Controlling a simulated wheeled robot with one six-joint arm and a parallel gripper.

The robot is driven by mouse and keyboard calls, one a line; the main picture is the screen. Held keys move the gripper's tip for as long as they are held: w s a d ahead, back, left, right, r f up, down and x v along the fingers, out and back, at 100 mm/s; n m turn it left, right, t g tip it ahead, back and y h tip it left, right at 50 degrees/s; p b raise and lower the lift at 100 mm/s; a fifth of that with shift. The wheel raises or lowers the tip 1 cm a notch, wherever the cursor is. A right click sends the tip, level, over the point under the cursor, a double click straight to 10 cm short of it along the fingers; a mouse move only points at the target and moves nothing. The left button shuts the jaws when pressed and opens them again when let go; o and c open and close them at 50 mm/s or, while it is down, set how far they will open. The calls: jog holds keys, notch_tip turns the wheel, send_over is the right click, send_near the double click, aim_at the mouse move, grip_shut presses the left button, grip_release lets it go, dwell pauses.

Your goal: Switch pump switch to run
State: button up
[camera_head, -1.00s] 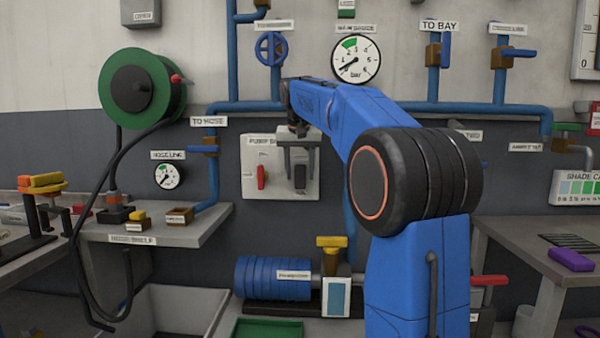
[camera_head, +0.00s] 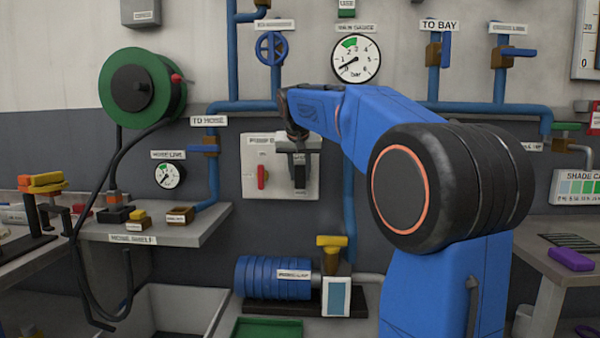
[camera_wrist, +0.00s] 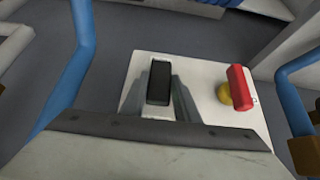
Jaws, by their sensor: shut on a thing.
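The pump panel (camera_head: 252,184) is a pale plate on the wall with a label along its top. It carries a red handle (camera_head: 262,176) on the left and a black switch lever (camera_head: 300,176) on the right. My gripper (camera_head: 298,158) is shut on the black lever, one finger on each side. In the wrist view my gripper (camera_wrist: 160,92) shows its grey fingers flanking the black lever (camera_wrist: 158,70). The red handle (camera_wrist: 239,88) with a yellow part stands apart to the right there. The fingers and wrist hide part of the panel and its label.
A pressure gauge (camera_head: 356,59) and a blue valve wheel (camera_head: 270,48) are above the panel. Blue pipes (camera_head: 213,180) run on both sides. A blue pump motor (camera_head: 272,278) sits below. A shelf (camera_head: 195,236) with small objects is at left.

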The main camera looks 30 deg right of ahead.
jog(key=shift+s+a+f+t+h, duration=0.1)
jog(key=shift+s+f+t+h, duration=0.1)
jog(key=shift+t+h, duration=0.55)
jog(key=o, duration=1)
jog(key=shift+o, duration=0.2)
jog(key=v, duration=1.7)
jog(key=shift+s, duration=0.35)
